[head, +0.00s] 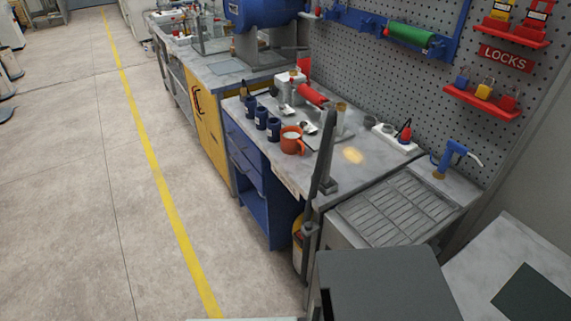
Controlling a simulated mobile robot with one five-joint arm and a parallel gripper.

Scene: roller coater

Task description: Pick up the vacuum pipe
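A long dark grey pipe (322,150), which looks like the vacuum pipe, stands nearly upright, leaning slightly, at the front right corner of the workbench. Its top rises above the bench top and its lower part (309,245) runs down past the bench front. A yellow and red object (298,232) shows only partly behind the pipe's lower part; I cannot tell what it is. The foot of the pipe is hidden. My gripper is not in this view.
The grey workbench (352,178) holds blue cups (260,118), an orange mug (292,140) and a red roller (312,95). A ribbed sink drainer (395,208) lies right of the pipe. A dark grey box-like surface (385,285) fills the lower front. The floor (70,200) at left is clear.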

